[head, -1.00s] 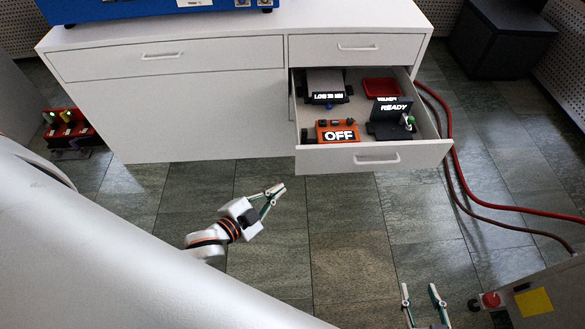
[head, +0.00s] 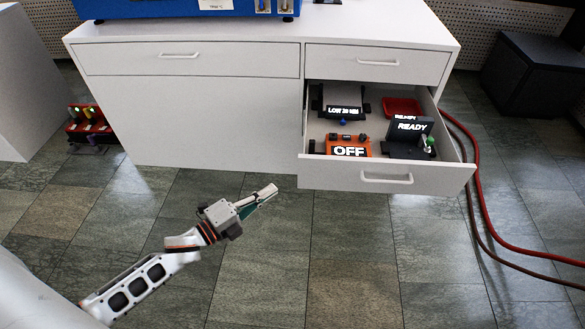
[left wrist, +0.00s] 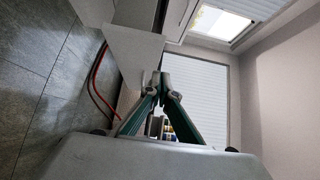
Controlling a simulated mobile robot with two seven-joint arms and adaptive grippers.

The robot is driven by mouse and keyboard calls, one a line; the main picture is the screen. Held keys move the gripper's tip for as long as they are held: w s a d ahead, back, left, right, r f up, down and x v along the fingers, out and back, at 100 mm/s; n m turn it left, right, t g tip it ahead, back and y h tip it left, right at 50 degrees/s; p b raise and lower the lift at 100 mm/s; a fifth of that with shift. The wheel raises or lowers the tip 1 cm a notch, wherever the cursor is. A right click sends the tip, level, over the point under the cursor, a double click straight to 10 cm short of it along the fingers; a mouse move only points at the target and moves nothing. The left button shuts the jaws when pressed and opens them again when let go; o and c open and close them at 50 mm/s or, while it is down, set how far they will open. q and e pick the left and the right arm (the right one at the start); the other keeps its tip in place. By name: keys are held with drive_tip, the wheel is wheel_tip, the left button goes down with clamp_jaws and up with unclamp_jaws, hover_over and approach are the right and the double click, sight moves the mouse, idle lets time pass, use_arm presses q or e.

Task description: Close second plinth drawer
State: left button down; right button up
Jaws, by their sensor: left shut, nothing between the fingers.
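The open plinth drawer (head: 330,174) juts out from the right side of the white cabinet (head: 200,125), below a shut upper drawer (head: 375,64). It holds an orange device reading OFF (head: 350,146), a black device reading READY (head: 408,138), a grey device (head: 343,100) and a red tray (head: 402,107). My left gripper (head: 268,192) is shut and empty, in front of the cabinet and left of the drawer front, apart from it. In the left wrist view the shut fingertips (left wrist: 160,84) show near a pale panel. My right gripper is out of view.
Red hoses (head: 490,235) run along the floor right of the drawer. A red unit with colored knobs (head: 92,125) stands on the floor left of the cabinet. A dark box (head: 533,85) stands at the back right. The tiled floor before the cabinet is clear.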

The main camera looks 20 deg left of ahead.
use_arm(q)
drive_tip(key=b, duration=0.1)
approach(303, 159)
drive_tip(key=d, duration=0.4)
drive_tip(key=w, duration=0.2)
drive_tip(key=w+a, duration=0.1)
drive_tip(key=w, duration=0.2)
drive_tip(key=shift+f+b, duration=0.15)
drive_tip(key=shift+b, duration=0.25)
drive_tip(key=shift+w, duration=0.1)
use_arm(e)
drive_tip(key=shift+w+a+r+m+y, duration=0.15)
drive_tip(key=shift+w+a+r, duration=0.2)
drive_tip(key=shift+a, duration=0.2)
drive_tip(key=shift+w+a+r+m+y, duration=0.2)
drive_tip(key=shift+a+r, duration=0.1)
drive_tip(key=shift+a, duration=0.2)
use_arm(q)
drive_tip(key=shift+w, duration=0.1)
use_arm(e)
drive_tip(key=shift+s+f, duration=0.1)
